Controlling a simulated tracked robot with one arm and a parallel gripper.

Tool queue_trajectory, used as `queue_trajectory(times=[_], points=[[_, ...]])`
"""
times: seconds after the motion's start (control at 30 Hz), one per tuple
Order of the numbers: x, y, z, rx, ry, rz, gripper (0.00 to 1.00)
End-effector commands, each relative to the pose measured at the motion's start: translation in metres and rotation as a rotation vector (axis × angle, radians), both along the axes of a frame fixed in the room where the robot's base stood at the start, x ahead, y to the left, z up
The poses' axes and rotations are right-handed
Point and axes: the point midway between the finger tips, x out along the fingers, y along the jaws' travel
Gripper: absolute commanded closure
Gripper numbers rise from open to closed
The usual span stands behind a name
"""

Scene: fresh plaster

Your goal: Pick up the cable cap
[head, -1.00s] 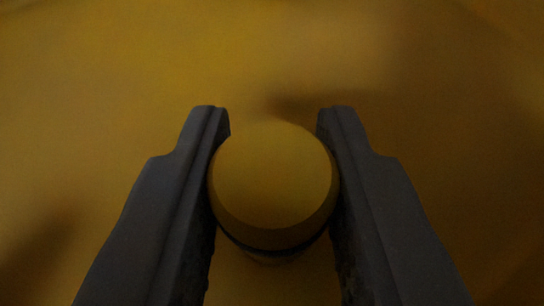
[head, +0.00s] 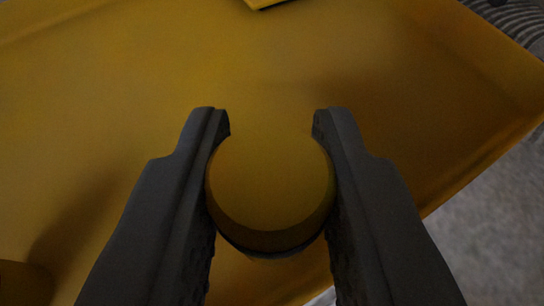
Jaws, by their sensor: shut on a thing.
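The cable cap (head: 270,190) is a round yellow piece with a flat top, a bevelled rim and a dark band below it. It sits between the two dark fingers of my gripper (head: 271,165), which are shut on its sides. The cap is held above a yellow surface (head: 130,90) and appears clear of it. The cap's underside is mostly hidden.
The yellow surface has a raised edge on the right, with grey floor (head: 490,215) beyond it. A yellow object (head: 22,284) shows at the lower left corner. Another dark-edged yellow item (head: 265,3) is cut off at the top. A ribbed grey thing (head: 515,18) lies at the upper right.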

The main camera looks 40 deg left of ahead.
Motion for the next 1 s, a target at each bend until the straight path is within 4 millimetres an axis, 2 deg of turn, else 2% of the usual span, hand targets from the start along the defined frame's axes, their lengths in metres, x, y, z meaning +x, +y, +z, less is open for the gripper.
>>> queue_trajectory(times=[0.3, 0.5, 0.7, 1.0], points=[[-0.042, -0.056, 0.008, -0.002, 0.002, -0.002, 0.97], [-0.063, -0.083, 0.011, -0.001, 0.001, -0.001, 0.97], [-0.074, -0.096, 0.012, 0.000, -0.002, 0.000, 0.97], [-0.076, -0.098, 0.012, 0.001, -0.003, 0.001, 0.97]])
